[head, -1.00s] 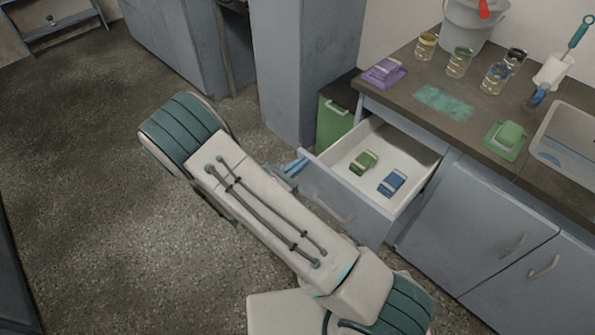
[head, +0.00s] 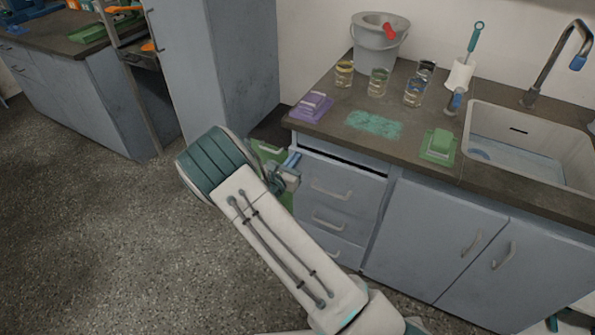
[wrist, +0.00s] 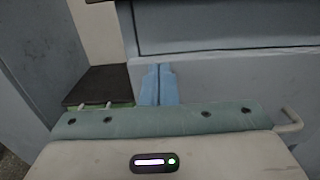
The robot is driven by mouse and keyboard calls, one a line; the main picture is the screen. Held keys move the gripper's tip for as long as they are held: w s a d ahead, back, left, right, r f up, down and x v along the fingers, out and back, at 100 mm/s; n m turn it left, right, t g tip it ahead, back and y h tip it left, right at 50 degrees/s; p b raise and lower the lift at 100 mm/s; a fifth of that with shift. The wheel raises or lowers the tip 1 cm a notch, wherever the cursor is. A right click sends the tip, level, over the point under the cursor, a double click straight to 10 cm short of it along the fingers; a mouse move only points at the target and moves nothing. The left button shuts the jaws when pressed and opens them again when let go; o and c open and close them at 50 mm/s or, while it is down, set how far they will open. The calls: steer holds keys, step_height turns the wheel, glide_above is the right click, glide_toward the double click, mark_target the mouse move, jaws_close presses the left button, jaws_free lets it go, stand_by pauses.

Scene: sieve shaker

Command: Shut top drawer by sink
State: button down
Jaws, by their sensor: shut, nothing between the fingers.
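The top drawer (head: 345,187) by the sink is a blue-grey front with a pale handle. It is nearly flush with the cabinet, with a dark gap along its top edge under the worktop. My gripper (head: 292,161) is at the drawer's upper left corner. In the wrist view, its blue fingers (wrist: 158,84) are together and empty, in front of the left part of the drawer front (wrist: 225,88). They look to be at or touching it; exact contact is hard to tell. The drawer's inside is hidden in the head view.
The sink (head: 530,135) is at right. A green bin (head: 268,152) stands left of the drawers. Open floor lies left.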

steer(key=x, duration=0.2)
steer(key=shift+w+d+r, duration=0.1)
steer(key=shift+w+d, duration=0.05)
steer(key=shift+w, duration=0.05)
steer(key=shift+w+d+r, duration=0.1)
steer(key=shift+r, duration=0.05)
